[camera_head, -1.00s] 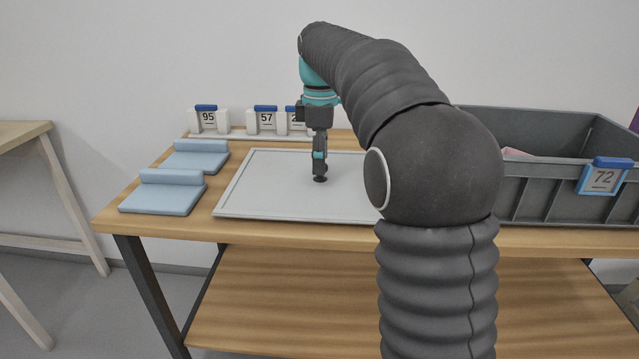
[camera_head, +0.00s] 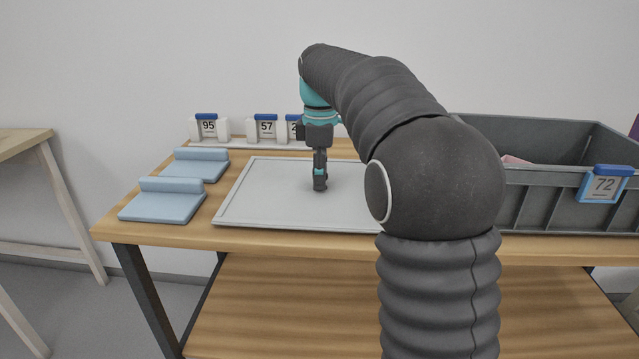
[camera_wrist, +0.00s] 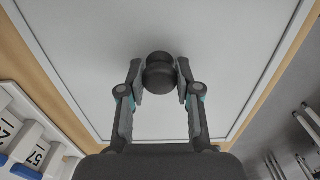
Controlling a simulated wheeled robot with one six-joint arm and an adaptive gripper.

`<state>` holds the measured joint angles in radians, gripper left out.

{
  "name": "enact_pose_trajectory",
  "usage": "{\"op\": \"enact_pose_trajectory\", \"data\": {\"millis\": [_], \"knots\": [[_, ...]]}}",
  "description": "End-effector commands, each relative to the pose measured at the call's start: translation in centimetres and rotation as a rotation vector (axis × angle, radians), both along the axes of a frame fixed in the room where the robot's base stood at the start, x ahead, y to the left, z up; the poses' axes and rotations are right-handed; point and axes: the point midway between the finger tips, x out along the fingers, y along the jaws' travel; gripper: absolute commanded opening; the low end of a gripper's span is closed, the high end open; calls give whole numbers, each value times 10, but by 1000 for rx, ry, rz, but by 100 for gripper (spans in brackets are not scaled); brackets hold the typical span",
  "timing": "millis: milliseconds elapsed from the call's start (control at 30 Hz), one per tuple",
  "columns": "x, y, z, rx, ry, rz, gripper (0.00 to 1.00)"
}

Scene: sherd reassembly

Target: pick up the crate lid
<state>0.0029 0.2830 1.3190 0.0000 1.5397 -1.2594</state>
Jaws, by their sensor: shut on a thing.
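The crate lid (camera_head: 265,200) is a flat light-grey panel with a raised rim. It lies on the wooden table, its right part hidden behind my arm. It also fills most of the wrist view (camera_wrist: 90,60). A dark round knob (camera_wrist: 160,72) stands up from the lid. My gripper (camera_head: 320,184) points straight down at the lid's middle. In the wrist view my gripper (camera_wrist: 160,80) has its two fingers shut on the knob, one on each side.
A grey crate (camera_head: 540,215) with a tag reading 72 stands on the right of the table. Two pale blue padded rests (camera_head: 162,206) lie at the left. A row of white number stands (camera_head: 207,127) lines the back edge. A second table (camera_head: 20,145) is at far left.

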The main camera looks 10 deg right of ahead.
Motion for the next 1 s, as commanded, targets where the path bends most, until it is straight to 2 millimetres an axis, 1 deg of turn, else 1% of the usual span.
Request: {"op": "enact_pose_trajectory", "data": {"millis": [67, 167, 400, 500, 600, 767, 1000], "knots": [[0, 0, 5, 0, -1, 0, 0], [1, 0, 17, 0, -4, 0, 0], [1, 0, 63, 0, -4, 0, 0], [1, 0, 79, 0, -3, 0, 0], [1, 0, 90, 0, -2, 0, 0], [0, 0, 100, 0, -1, 0, 0], [0, 1, 100, 0, -1, 2, 0]]}}
